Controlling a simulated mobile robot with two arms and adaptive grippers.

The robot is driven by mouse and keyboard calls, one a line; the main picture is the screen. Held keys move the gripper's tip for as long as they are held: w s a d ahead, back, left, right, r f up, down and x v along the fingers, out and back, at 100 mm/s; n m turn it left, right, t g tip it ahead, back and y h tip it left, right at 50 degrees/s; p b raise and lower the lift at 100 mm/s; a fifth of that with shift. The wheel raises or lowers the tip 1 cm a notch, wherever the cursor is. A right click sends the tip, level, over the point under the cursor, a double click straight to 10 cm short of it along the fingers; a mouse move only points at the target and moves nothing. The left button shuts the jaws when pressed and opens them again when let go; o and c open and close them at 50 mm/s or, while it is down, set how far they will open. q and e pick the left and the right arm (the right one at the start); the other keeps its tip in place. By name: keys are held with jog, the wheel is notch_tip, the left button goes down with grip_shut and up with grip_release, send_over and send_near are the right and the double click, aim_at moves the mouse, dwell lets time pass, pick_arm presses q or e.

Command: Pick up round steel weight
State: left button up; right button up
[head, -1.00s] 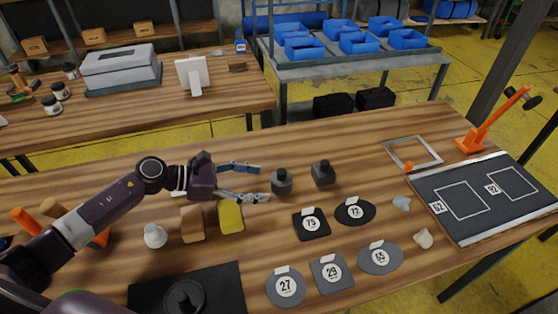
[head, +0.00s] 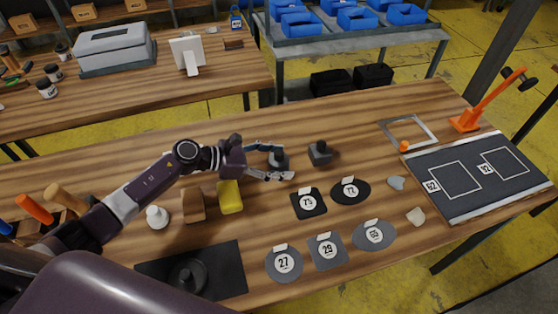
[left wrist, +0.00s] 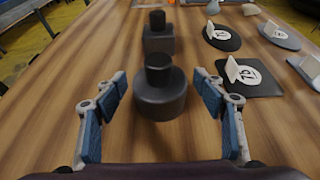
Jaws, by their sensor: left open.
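The round steel weight (head: 279,160) is a dark grey cylinder with a narrower knob on top, standing upright on the wooden table. In the left wrist view the round weight (left wrist: 159,94) stands between and slightly beyond the fingertips. My left gripper (head: 282,162) is open, with one finger on each side of the weight; in the left wrist view the gripper (left wrist: 162,88) shows blue pads apart from it. A square steel weight (head: 320,153) stands just right of it, and directly behind it in the wrist view (left wrist: 158,38). My right gripper is not seen.
Flat numbered plates, such as the 75 plate (head: 308,203) and 72 plate (head: 350,191), lie to the right and front. A yellow block (head: 230,197) and brown block (head: 193,205) are near my left forearm. A dark mat (head: 472,206) lies at far right.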

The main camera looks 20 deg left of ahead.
pick_arm(q)
jog(key=shift+c, duration=0.2)
grip_shut()
jog(key=shift+w+r, duration=0.15)
jog(key=shift+r, duration=0.05)
